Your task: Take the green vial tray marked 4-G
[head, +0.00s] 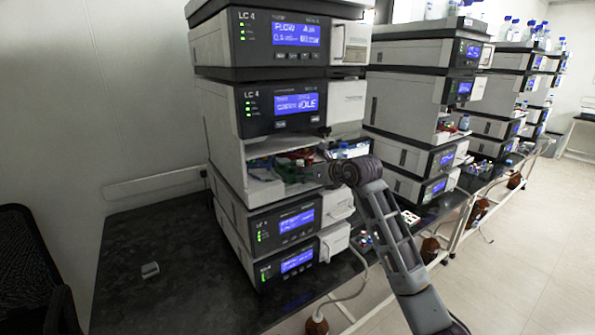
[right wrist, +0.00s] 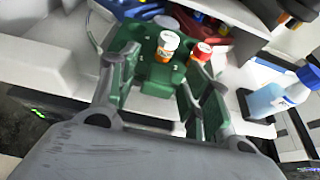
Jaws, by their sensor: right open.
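A green vial tray (right wrist: 148,76) lies in the open compartment and shows in the right wrist view. It holds a white-capped orange vial (right wrist: 166,46) and a red-capped vial (right wrist: 201,52). I cannot read a 4-G mark on it. My right gripper (right wrist: 163,78) is open, with one finger towards each side of the green tray; I cannot tell whether they touch it. In the head view my right gripper (head: 318,173) reaches into the open bay of the LC 4 stack (head: 228,150) and partly hides the trays. My left gripper is not in view.
Blue and red items lie behind the green tray. A bottle of blue liquid (right wrist: 272,98) stands to the right in the right wrist view. More instrument stacks (head: 405,100) stand along the bench to the right. The dark bench top (head: 160,240) at left is mostly clear.

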